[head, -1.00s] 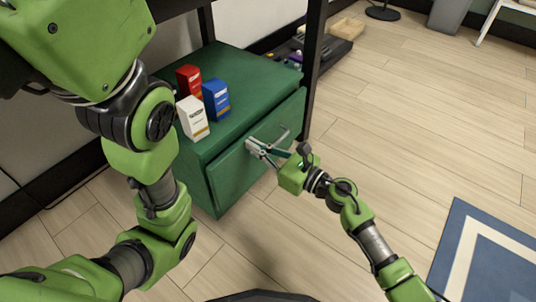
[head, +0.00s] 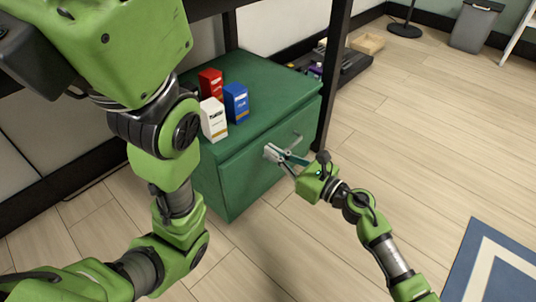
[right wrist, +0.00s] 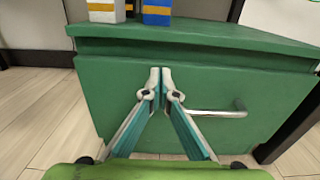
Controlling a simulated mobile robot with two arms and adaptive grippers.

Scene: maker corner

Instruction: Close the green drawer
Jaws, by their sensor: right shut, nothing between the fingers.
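The green drawer (head: 252,178) is the front of a low green cabinet (head: 270,84), and it also shows in the right wrist view (right wrist: 105,105). Its front sits close under the cabinet top; I cannot tell whether a small gap is left. A metal bar handle (right wrist: 222,113) is on the drawer front. My right gripper (head: 269,151) is shut and empty, its fingertips at the drawer front, left of the handle. In the right wrist view the fingertips (right wrist: 160,72) meet against the upper front; contact is not certain. My left gripper is out of view.
A red box (head: 211,82), a blue box (head: 236,103) and a white box (head: 213,119) stand on the cabinet. A dark table leg (head: 334,80) rises beside the cabinet's right. The wooden floor to the right is open, with a blue rug (head: 470,262).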

